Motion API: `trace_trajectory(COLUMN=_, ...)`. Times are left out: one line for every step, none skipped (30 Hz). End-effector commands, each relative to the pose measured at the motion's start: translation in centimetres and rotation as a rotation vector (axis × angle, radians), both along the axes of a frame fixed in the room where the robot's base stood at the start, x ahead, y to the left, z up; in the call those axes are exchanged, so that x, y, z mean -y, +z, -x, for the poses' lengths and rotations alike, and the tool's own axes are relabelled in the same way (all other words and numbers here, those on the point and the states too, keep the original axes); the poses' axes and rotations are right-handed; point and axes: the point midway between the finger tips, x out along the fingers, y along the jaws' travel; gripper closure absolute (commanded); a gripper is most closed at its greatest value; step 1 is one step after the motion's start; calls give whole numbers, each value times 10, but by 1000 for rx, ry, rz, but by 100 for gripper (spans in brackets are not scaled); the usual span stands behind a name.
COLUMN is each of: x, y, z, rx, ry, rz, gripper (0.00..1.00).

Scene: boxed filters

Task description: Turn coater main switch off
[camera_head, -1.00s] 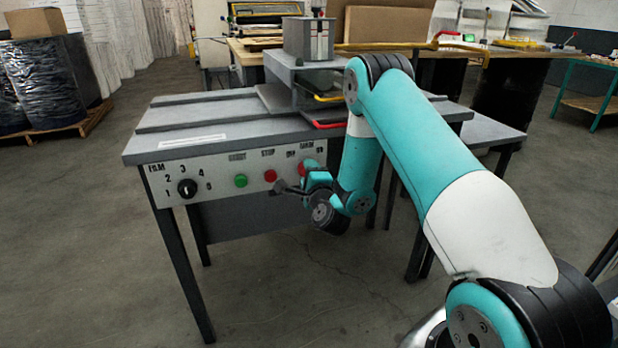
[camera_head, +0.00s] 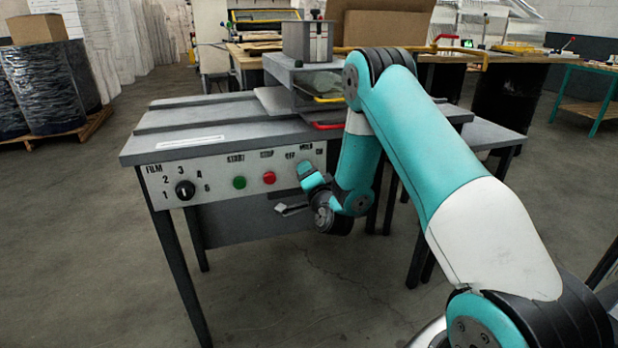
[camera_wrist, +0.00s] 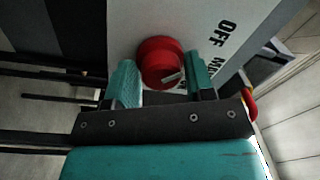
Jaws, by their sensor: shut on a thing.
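The coater (camera_head: 225,125) is a grey table-like machine with a light control panel (camera_head: 215,188) on its front. Its red main switch knob (camera_wrist: 160,60) sits between the two teal fingers of my gripper (camera_wrist: 162,76) in the wrist view. The gripper is shut on the knob. A pale mark shows on the knob's lower right, and the printed word OFF stands to its right. In the head view, my gripper (camera_head: 310,175) is at the panel's right end and hides the knob.
A green button (camera_head: 239,182), a red button (camera_head: 269,178) and a black film dial (camera_head: 185,190) lie to the left on the panel. A red handle (camera_head: 328,126) juts out above the gripper. The floor in front is clear.

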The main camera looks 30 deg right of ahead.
Motion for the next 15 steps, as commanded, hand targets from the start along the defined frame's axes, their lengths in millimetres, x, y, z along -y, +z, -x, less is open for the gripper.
trace_trajectory(x=0, y=3, z=-1, rx=7, ry=1, rz=7, gripper=75)
trace_trajectory(x=0, y=3, z=-1, rx=6, ry=0, rz=10, gripper=75)
trace_trajectory(x=0, y=3, z=-1, rx=5, ry=1, rz=13, gripper=75)
trace_trajectory(x=0, y=3, z=-1, rx=4, ry=1, rz=14, gripper=75)
trace_trajectory(x=0, y=3, z=-1, rx=4, ry=1, rz=15, gripper=75)
trace_trajectory(x=0, y=3, z=-1, rx=4, ry=1, rz=16, gripper=75)
trace_trajectory(x=0, y=3, z=-1, rx=4, ry=1, rz=16, gripper=75)
trace_trajectory(x=0, y=3, z=-1, rx=4, ry=1, rz=17, gripper=75)
trace_trajectory(x=0, y=3, z=-1, rx=4, ry=1, rz=17, gripper=75)
trace_trajectory(x=0, y=3, z=-2, rx=4, ry=1, rz=17, gripper=75)
trace_trajectory(x=0, y=3, z=-2, rx=4, ry=1, rz=16, gripper=75)
trace_trajectory(x=0, y=3, z=-2, rx=4, ry=1, rz=16, gripper=75)
trace_trajectory(x=0, y=3, z=-2, rx=4, ry=1, rz=16, gripper=75)
trace_trajectory(x=-1, y=3, z=-2, rx=4, ry=1, rz=16, gripper=75)
trace_trajectory(x=-1, y=3, z=-2, rx=4, ry=1, rz=16, gripper=46)
